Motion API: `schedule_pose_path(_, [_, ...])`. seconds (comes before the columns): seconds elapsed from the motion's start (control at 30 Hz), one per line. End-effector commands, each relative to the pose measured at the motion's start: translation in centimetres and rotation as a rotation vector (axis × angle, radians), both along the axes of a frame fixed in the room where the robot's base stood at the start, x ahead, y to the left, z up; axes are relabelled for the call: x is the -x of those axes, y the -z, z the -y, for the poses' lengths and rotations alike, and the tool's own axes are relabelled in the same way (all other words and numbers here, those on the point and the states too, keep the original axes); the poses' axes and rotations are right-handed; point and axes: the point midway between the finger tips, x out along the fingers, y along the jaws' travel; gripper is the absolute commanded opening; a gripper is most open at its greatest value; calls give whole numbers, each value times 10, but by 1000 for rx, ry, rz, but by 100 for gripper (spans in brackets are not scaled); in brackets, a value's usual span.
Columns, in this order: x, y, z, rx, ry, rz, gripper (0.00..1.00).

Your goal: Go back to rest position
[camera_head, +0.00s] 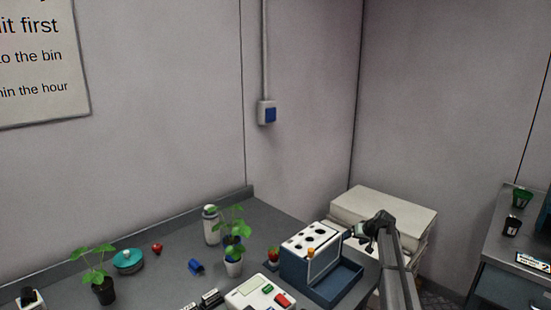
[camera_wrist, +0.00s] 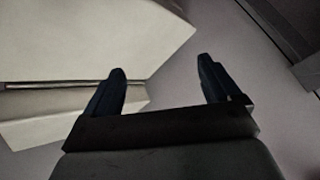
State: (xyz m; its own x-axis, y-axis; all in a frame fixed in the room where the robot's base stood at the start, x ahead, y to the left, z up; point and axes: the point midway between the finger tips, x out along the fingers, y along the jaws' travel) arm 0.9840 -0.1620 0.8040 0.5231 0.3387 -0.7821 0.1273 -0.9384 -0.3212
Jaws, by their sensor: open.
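My gripper (camera_head: 360,237) is at the right end of the grey bench, beside a white-topped rack with round holes (camera_head: 312,239). In the wrist view its two dark fingers (camera_wrist: 162,88) stand wide apart with nothing between them. Behind the fingers are pale stacked boxes and bare wall or floor. The rack has a blue lower part and an orange-red item (camera_head: 310,253) shows at its front. Whether the gripper touches the rack cannot be told from the head view.
White stacked boxes (camera_head: 385,212) stand behind my arm. The bench also holds a white device (camera_head: 258,293), a potted plant (camera_head: 232,262), another plant (camera_head: 103,288), a white bottle (camera_head: 211,226), a teal round container (camera_head: 128,260) and a red berry (camera_head: 157,248). A second table (camera_head: 500,270) is at right.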

Motion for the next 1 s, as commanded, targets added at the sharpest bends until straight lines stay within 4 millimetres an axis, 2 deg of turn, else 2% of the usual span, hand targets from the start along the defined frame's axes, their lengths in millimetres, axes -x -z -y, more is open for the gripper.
schedule_pose_path(0.03, [15,21,23,10,24,-14,90])
schedule_pose_path(0.1, [32,44,48,26,47,-30,90])
schedule_pose_path(0.3, [84,108,112,71,100,-79,90])
schedule_pose_path(0.43, [121,146,146,94,131,-113,90])
schedule_pose_path(0.57, [156,180,169,114,153,-149,90])
schedule_pose_path(0.67, [181,204,172,123,159,-182,90])
schedule_pose_path(0.77, [204,227,163,122,159,-221,90])
schedule_pose_path(0.87, [225,249,141,119,149,-268,90])
schedule_pose_path(1.0, [253,277,98,111,127,-344,90])
